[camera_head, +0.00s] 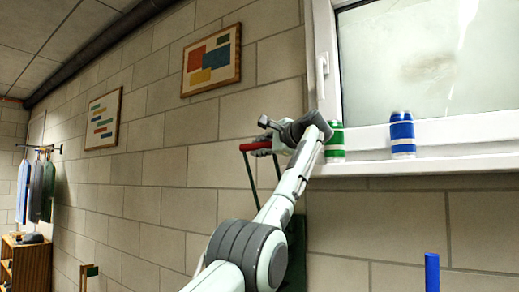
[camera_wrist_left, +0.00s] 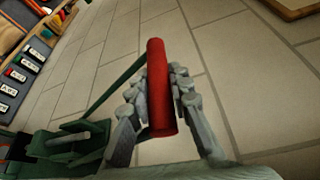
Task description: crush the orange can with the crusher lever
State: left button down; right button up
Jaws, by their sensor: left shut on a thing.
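The crusher lever has a red handle (camera_head: 252,146) on thin green arms, raised against the block wall. My left gripper (camera_head: 270,143) is shut on this handle. In the left wrist view the red handle (camera_wrist_left: 157,85) lies between the fingers of my left gripper (camera_wrist_left: 160,95). The green crusher body (camera_wrist_left: 50,145) shows at the lower left of that view, and part of its green back (camera_head: 296,250) shows behind my arm in the head view. I cannot make out the orange can in either view. My right gripper is out of view.
A green-and-white can (camera_head: 335,143) and a blue-and-white can (camera_head: 402,135) stand on the window sill (camera_head: 440,161) close to my left wrist. A blue upright piece (camera_head: 432,272) is at the lower right. Framed pictures (camera_head: 212,61) hang on the wall.

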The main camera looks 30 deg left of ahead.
pick_arm(q)
jog(key=c, duration=1.4)
grip_release()
jog(key=shift+r, duration=0.3)
jog(key=shift+o, duration=0.2)
jog(key=shift+f, duration=0.15)
jog(key=v, duration=1.2)
jog(key=shift+d, duration=0.1)
